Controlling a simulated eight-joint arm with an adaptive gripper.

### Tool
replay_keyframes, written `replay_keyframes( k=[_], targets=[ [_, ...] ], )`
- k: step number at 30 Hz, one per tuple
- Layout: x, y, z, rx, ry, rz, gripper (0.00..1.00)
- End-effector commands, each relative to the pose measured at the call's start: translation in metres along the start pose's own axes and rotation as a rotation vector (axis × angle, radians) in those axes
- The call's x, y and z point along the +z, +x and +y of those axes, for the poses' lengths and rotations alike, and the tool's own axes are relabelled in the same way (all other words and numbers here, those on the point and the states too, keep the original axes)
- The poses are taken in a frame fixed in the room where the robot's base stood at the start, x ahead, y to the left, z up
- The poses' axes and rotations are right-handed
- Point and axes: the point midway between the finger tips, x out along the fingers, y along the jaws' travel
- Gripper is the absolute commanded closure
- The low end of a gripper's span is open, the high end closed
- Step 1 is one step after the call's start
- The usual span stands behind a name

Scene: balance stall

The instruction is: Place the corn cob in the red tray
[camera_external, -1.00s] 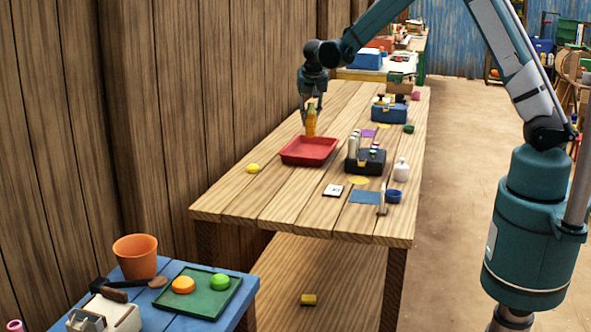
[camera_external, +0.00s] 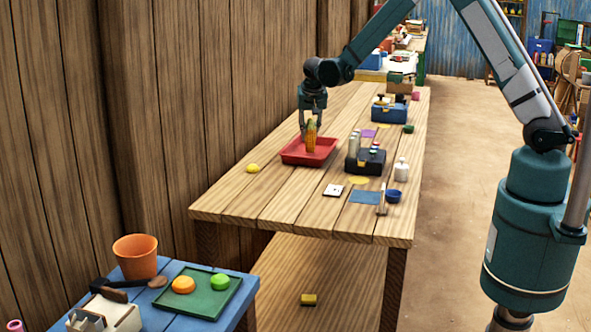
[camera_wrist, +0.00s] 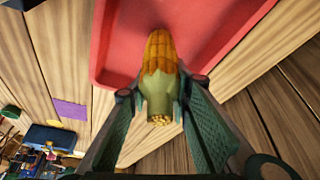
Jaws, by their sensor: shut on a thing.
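The yellow corn cob (camera_external: 311,137) stands roughly upright in the external view, over the red tray (camera_external: 292,157). My gripper (camera_external: 312,112) is above the tray, shut on the corn cob. In the wrist view the corn cob (camera_wrist: 160,60) lies between my gripper's two fingers (camera_wrist: 158,100), held around its green husk end. Its yellow end reaches over the red tray (camera_wrist: 215,50). I cannot tell whether the cob's lower end touches the tray floor.
A yellow lemon-like item (camera_external: 253,168) lies left of the tray. A dark caddy (camera_external: 366,160) with bottles stands to its right. A white bottle (camera_external: 401,170), a blue bowl (camera_external: 393,196) and a blue mat (camera_external: 365,197) are near the table's front right. The table's front left is clear.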

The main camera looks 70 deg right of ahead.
Motion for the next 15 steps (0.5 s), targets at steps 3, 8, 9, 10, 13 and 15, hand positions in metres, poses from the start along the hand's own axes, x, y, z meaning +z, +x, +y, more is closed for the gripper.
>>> replay_keyframes(
  k=[3,8,9,10,13,15],
  targets=[
    [0.0035,0.0076,0.0004,0.0,0.0,0.0,0.91],
    [0.0038,0.0083,0.0003,0.0,0.0,0.0,0.91],
    [0.0038,0.0083,0.0003,0.0,0.0,0.0,0.91],
    [0.0038,0.0083,0.0004,0.0,0.0,0.0,0.91],
    [0.0039,0.0088,0.0003,0.0,0.0,0.0,0.91],
    [0.0046,0.0104,0.0003,0.0,0.0,0.0,0.91]
  ],
)
